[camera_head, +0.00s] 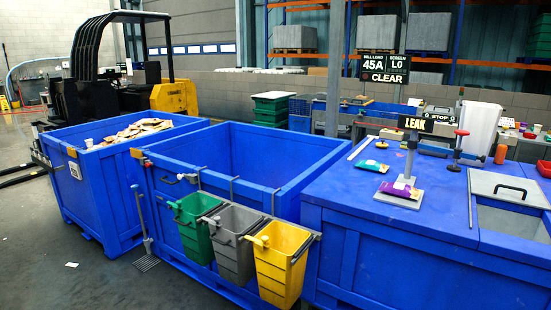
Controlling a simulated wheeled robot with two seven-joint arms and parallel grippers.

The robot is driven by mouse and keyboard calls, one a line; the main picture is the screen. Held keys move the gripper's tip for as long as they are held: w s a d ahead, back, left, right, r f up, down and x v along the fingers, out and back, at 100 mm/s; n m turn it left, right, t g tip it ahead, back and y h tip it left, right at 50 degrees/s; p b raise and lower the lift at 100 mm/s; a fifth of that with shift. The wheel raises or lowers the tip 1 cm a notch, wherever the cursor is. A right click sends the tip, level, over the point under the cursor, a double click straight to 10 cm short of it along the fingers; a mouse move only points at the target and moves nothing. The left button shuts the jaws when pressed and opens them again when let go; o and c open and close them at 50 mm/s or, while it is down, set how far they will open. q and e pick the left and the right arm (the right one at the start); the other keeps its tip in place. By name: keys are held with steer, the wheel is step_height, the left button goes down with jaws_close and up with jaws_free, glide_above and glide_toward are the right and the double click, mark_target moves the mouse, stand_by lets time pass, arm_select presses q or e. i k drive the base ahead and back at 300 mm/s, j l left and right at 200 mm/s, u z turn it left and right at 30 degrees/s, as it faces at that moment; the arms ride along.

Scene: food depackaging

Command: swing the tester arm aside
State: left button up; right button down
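The tester (407,165) stands on the blue worktop at the right. It has a grey base plate (382,197), a dark upright post and a small screen (417,124) reading "LEAK". A purple and yellow packet (401,189) lies on its base plate, around the foot of the post. A blue horizontal arm (437,150) with red knobs reaches right from near the post; I cannot tell exactly how it joins the tester. A second packet (372,166), green and purple, lies behind the plate. Neither of my grippers is in view.
Green, grey and yellow bins (282,262) hang on the front of an open blue crate (310,142). A blue crate with packets (95,165) stands at the left. A lidded opening (514,222) is at the right. A "CLEAR" sign (385,69) hangs above.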

mark_target(457, 154)
steer(key=i+l, duration=0.15)
steer(key=l, duration=0.2)
steer(key=i+l, duration=0.2)
steer(key=l, duration=0.2)
steer(key=i+l, duration=0.15)
steer(key=l, duration=0.2)
steer(key=i+l, duration=0.2)
steer(key=l, duration=0.15)
steer(key=i+l, duration=0.15)
steer(key=l, duration=0.25)
